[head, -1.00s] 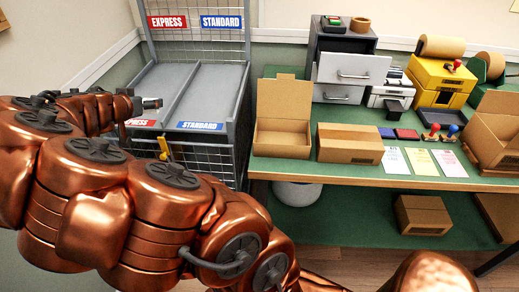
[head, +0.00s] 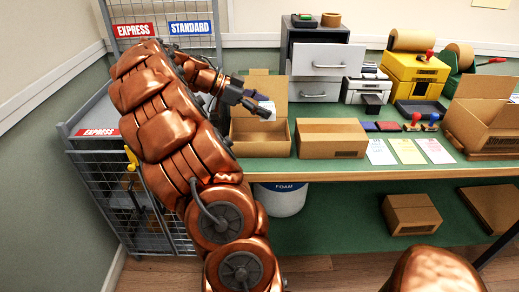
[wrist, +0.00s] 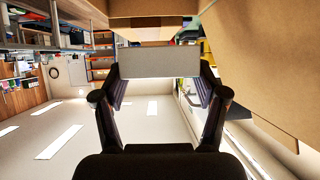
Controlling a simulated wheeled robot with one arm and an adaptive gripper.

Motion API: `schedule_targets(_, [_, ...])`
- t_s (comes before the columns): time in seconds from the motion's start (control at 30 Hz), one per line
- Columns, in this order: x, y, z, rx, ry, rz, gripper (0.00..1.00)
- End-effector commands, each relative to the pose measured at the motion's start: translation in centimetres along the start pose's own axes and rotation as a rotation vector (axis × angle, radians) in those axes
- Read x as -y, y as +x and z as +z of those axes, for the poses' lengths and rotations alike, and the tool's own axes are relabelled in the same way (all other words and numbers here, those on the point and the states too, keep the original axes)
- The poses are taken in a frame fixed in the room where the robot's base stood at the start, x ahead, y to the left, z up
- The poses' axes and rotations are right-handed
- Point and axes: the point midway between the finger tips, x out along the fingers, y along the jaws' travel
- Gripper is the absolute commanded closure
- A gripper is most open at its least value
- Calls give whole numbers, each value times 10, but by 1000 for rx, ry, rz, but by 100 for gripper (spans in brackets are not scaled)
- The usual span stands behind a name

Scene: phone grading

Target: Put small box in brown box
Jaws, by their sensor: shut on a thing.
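My gripper (head: 256,104) is at the open brown box (head: 262,147) on the left of the green table. It is shut on a small pale box (head: 266,111), which shows in front of the brown box's raised back flap. In the wrist view, both fingers of my gripper (wrist: 160,72) press the sides of the small grey-white box (wrist: 160,62). Brown cardboard (wrist: 262,65) fills the top and right there. I cannot tell whether the small box is above the brown box's rim or partly inside.
A closed carton (head: 331,137) stands right beside the brown box. A grey drawer cabinet (head: 318,62) stands behind. A wire rack (head: 95,150) with EXPRESS and STANDARD signs is at the left. Another open carton (head: 484,115) is at the far right.

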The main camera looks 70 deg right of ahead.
Motion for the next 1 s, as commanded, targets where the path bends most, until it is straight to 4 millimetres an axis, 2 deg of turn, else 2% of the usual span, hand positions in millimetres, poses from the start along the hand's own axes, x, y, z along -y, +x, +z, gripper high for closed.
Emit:
schedule_targets(0.17, [-5,14,3,-2,21,46,63])
schedule_targets(0.43, [-5,34,40,-3,20,45,63])
schedule_targets(0.67, [-4,41,54,-1,22,41,63])
schedule_targets(1.0, [-4,57,84,-1,22,40,63])
